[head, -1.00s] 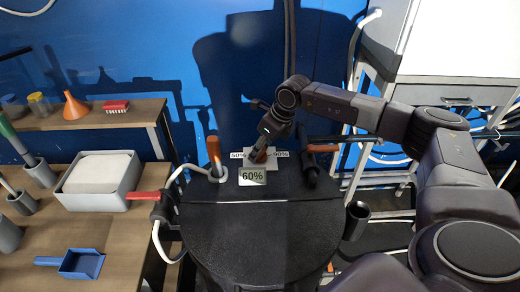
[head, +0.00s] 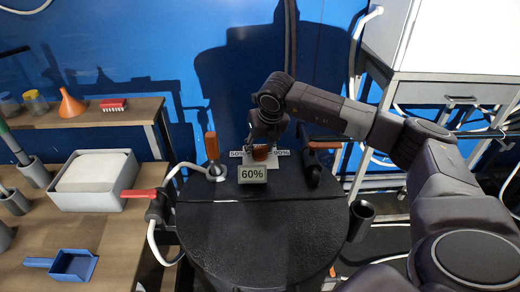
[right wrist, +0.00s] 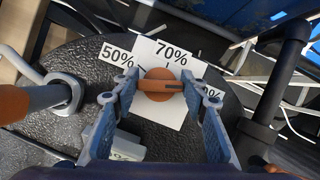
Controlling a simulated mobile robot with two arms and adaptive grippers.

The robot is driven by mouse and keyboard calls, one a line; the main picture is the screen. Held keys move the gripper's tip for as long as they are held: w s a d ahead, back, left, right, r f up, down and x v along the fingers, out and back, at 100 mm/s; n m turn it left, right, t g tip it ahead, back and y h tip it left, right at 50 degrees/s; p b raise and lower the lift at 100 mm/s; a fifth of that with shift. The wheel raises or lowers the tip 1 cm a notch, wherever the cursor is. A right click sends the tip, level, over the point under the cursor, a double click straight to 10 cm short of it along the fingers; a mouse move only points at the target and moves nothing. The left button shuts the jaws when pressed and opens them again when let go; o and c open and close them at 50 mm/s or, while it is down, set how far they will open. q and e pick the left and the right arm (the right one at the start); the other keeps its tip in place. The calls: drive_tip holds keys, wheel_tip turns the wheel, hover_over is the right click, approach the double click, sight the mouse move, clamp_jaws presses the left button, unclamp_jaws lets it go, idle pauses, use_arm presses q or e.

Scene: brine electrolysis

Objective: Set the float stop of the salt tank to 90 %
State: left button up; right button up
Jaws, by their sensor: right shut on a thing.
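The salt tank (head: 260,235) is a dark round vessel in the middle of the head view. A white scale plate stands at its back, and in the right wrist view this plate (right wrist: 165,112) shows 50% and 70% and a third label partly hidden by a finger. An orange float stop knob (right wrist: 158,73) sits in front of the plate. My right gripper (right wrist: 160,90) is shut on the knob, one blue-grey finger on each side. In the head view the knob (head: 261,153) is partly hidden by the gripper. A small display (head: 252,174) reads 60%. My left gripper is not in view.
Upright orange-handled valve (head: 211,146) stands left of the display; another orange handle (head: 325,145) lies to the right. The left bench holds a grey tray (head: 128,185) and a blue scoop (head: 75,265).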

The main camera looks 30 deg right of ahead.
idle(0.4)
drive_tip(key=o, duration=1.2)
drive_tip(key=shift+c, duration=0.2)
drive_tip(key=d+v, duration=0.1)
drive_tip(key=v, duration=1.1)
drive_tip(key=shift+a, duration=0.45)
